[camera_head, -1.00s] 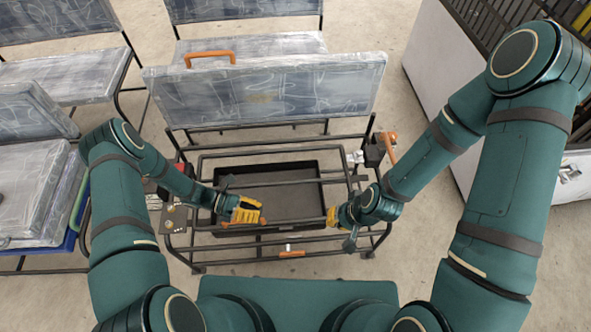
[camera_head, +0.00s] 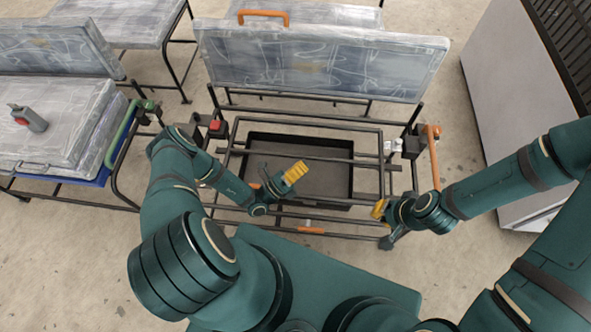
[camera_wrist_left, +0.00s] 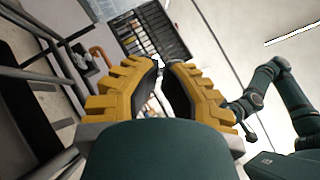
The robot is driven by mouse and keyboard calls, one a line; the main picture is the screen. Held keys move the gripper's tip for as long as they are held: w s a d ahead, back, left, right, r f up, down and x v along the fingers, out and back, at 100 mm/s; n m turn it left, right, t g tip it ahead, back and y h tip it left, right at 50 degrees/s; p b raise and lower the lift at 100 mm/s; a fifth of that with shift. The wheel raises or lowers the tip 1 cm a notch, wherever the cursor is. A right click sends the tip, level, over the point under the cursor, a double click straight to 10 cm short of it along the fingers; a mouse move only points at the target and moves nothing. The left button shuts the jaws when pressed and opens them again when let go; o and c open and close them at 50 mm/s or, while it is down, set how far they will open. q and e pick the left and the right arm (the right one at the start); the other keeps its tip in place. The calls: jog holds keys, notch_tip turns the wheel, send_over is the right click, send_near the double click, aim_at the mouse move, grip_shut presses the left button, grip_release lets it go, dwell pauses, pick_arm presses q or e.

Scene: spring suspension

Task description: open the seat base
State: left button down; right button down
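The bench in front of me has a plastic-wrapped seat panel (camera_head: 320,62) standing upright at its back. An orange handle (camera_head: 263,14) is on the panel's top edge. Below the panel, the black tubular seat base frame (camera_head: 318,160) is uncovered over a dark tray (camera_head: 300,182). My left gripper (camera_head: 296,171) is over the tray, apart from the panel. In the left wrist view its yellow fingers (camera_wrist_left: 161,64) nearly meet at the tips, with nothing held between them. My right gripper (camera_head: 379,208) is at the frame's front right; its fingertips are too small to read.
An orange lever (camera_head: 433,157) stands on the bench's right side, and a smaller orange handle (camera_head: 311,230) is at the front bar. A red part (camera_head: 216,126) is at the left. Another wrapped bench (camera_head: 60,125) stands left. A white cabinet (camera_head: 515,95) stands right.

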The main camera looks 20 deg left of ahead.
pick_arm(q)
jog(key=w+d+r, duration=0.1)
jog(key=w+r, duration=0.3)
jog(key=w, duration=0.2)
jog(key=shift+w+d+r, duration=0.15)
jog(key=shift+d, duration=0.1)
dwell(1.3)
